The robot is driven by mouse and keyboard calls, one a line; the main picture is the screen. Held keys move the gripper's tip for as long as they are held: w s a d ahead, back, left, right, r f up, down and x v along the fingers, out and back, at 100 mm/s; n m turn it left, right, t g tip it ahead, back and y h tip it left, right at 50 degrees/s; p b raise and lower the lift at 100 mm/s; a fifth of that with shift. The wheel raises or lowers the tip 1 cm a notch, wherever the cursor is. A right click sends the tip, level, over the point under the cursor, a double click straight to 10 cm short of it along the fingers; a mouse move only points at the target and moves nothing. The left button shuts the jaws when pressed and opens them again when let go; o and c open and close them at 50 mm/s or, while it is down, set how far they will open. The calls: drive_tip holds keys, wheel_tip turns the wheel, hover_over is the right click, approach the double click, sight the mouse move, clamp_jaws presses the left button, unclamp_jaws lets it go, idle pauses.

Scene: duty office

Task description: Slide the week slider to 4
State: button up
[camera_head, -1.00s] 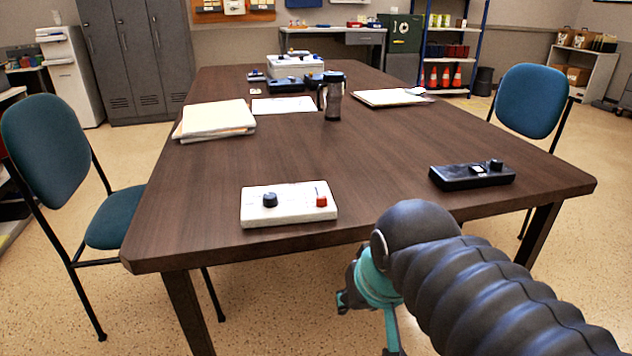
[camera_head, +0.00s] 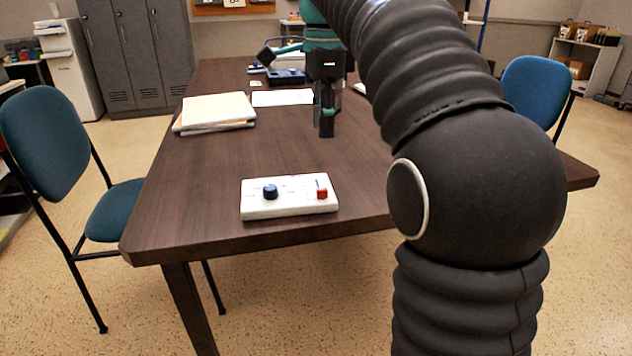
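A white control box (camera_head: 290,209) lies near the front edge of the table. It has a round black knob (camera_head: 270,191) on its left and a red handle (camera_head: 322,193) at the near end of a short slot on its right. The markings are too small to read, so I cannot tell which control is the week slider. My gripper (camera_head: 325,132) points down above the table, beyond the white box and well apart from it. Its dark fingers look close together, seen from the side; their opening is unclear. No held thing shows.
The brown table (camera_head: 225,165) is clear between the white box and the paper stack (camera_head: 215,112). A white sheet (camera_head: 283,98) and blue devices (camera_head: 285,76) lie farther back. My arm hides the table's right part. Blue chairs stand left (camera_head: 45,140) and right (camera_head: 540,92).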

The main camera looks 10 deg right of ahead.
sight(322, 189)
wheel_tip(322, 189, down, 14)
drive_tip(key=b, duration=0.3)
drive_tip(key=shift+w+r, duration=0.15)
clamp_jaws()
